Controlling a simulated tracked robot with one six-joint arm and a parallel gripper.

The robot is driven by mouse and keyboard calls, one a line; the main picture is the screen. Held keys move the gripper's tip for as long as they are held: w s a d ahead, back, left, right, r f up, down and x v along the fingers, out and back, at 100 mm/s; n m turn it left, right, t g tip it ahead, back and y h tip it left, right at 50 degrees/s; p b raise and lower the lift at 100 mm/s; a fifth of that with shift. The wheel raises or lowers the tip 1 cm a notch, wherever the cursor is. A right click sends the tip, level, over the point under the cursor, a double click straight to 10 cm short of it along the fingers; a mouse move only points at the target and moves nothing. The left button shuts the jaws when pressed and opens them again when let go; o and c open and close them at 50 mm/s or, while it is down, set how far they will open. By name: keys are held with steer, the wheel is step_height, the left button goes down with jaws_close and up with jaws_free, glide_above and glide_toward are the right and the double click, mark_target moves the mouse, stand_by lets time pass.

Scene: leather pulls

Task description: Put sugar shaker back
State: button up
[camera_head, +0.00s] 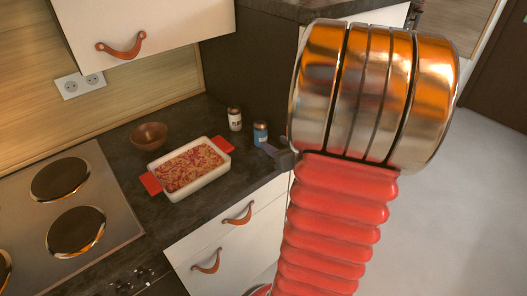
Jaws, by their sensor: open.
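Two small shakers stand upright near the back of the dark countertop. One is a white shaker (235,119) with a dark label. The other is a blue shaker (260,134) with a pale top, to its right and a little nearer. The labels are too small to read, so I cannot tell which one holds sugar. My gripper (269,149) is small and dark, just in front of the blue shaker and close to it; I cannot tell whether they touch. It is open, and my red and metal arm hides part of it.
A white baking dish (219,162) with red handles and food in it sits left of my gripper. A brown bowl (149,136) stands behind it. A hob (105,190) is at the left. An overhead cabinet (170,25) hangs above. The counter (262,171) ends near my gripper.

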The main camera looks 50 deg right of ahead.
steer(key=shift+w+a+r, duration=0.2)
steer(key=shift+w+r, duration=0.15)
steer(key=shift+w, duration=0.1)
steer(key=w+a+r+g+h, duration=0.1)
steer(key=a+r+g, duration=0.1)
steer(key=a+r, duration=0.35)
steer(key=w+a+r+g, duration=0.2)
steer(key=a+r, duration=0.1)
steer(key=a, duration=0.5)
steer(key=s+a+n+g+y, duration=0.1)
steer(key=s+a+n+y, duration=0.1)
steer(key=s+a, duration=0.4)
steer(key=s+a+n+g+y, duration=0.1)
steer(key=s+a, duration=0.5)
steer(key=a, duration=1.1)
steer(key=shift+a+r+n+g+y, duration=0.2)
steer(key=shift+r+n+g+y, duration=0.25)
steer(key=shift+y, duration=0.75)
